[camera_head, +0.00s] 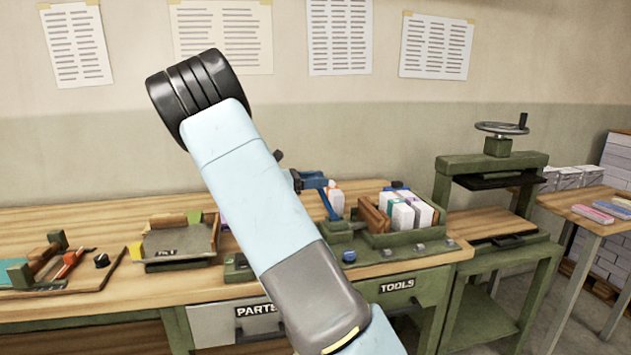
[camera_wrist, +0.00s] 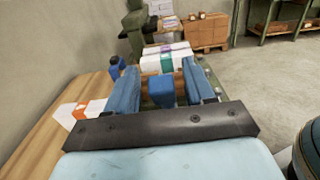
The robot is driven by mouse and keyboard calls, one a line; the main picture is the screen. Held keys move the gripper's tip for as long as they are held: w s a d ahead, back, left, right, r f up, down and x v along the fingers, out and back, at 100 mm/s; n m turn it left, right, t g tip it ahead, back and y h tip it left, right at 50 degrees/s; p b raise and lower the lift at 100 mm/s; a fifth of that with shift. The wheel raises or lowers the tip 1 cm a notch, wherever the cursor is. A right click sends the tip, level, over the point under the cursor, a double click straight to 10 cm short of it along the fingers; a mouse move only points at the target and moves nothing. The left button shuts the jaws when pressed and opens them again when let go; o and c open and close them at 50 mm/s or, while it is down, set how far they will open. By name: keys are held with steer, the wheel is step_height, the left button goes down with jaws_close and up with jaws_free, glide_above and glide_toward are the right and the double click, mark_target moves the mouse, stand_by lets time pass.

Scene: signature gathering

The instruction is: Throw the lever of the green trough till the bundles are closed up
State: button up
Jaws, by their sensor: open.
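The green trough (camera_head: 405,238) stands on the bench, right of my arm. It holds upright white bundles (camera_head: 405,212) with purple and teal bands, beside a wooden block (camera_head: 373,215). The bundles also show ahead in the wrist view (camera_wrist: 167,60). My gripper (camera_wrist: 161,68) is open, at the left end of the trough. A blue block (camera_wrist: 160,92), seemingly the lever's grip, stands between the two blue fingers, with small gaps on both sides; contact cannot be told. In the head view my arm partly hides my gripper (camera_head: 315,184) and the lever.
A white bundle with an orange band (camera_wrist: 78,114) lies behind my gripper's left side. A small blue bottle (camera_head: 397,185) stands behind the trough. A tray (camera_head: 180,243) and a wood-and-green fixture (camera_head: 55,266) are further left. A green press (camera_head: 490,200) stands to the right.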

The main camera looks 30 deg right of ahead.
steer(key=shift+c, duration=0.3)
jaws_close()
stand_by(0.4)
